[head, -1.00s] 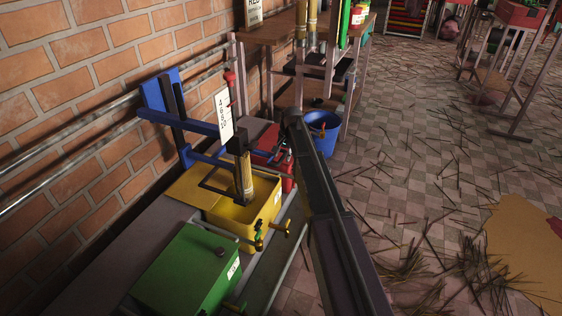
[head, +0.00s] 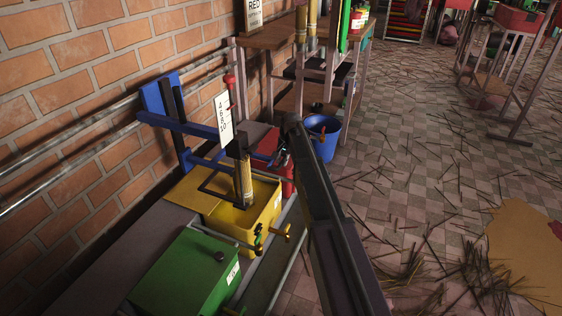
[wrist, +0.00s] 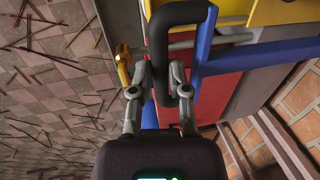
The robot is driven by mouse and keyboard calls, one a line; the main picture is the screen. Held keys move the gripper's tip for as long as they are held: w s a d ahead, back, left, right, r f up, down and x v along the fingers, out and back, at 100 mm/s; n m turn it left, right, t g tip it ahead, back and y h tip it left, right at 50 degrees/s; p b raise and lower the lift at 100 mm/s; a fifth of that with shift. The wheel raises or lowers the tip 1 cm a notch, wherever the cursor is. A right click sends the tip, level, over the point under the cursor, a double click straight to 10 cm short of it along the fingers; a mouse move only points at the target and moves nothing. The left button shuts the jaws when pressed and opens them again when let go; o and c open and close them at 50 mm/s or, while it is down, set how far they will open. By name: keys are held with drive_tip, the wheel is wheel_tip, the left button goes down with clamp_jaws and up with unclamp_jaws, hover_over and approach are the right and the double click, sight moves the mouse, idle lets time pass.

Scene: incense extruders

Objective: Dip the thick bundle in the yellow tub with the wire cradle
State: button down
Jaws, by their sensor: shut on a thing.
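The thick bundle (head: 246,180) is a tan upright cylinder. It stands in the dark wire cradle (head: 215,192), which reaches over the open yellow tub (head: 262,220). The bundle's lower end is inside the tub's opening; I cannot tell how deep it sits in the liquid. The cradle hangs from a blue lever frame (head: 178,121) on the wall side. My gripper (head: 282,158) is at the right of this frame, beyond the tub. In the wrist view my gripper (wrist: 158,78) is shut on a black bent handle (wrist: 158,45) beside a blue bar (wrist: 203,55).
A closed green box (head: 190,270) stands nearest, in front of the yellow tub. A red box (head: 268,147) and a blue bucket (head: 323,140) are behind. Brass taps (head: 282,232) stick out from the yellow tub's right side. The brick wall (head: 90,80) closes off the left.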

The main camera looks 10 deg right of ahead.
drive_tip(key=shift+r, duration=0.1)
wheel_tip(320, 180, up, 15)
drive_tip(key=p, duration=1.5)
drive_tip(key=shift+w+a, duration=0.15)
drive_tip(key=shift+a, duration=0.05)
idle(0.6)
drive_tip(key=c, duration=0.6)
unclamp_jaws()
drive_tip(key=shift+c, duration=0.2)
drive_tip(key=shift+d, duration=0.1)
drive_tip(key=r+p, duration=0.9)
drive_tip(key=shift+s, duration=0.2)
drive_tip(key=shift+r+p, duration=0.45)
drive_tip(key=shift+p, duration=0.1)
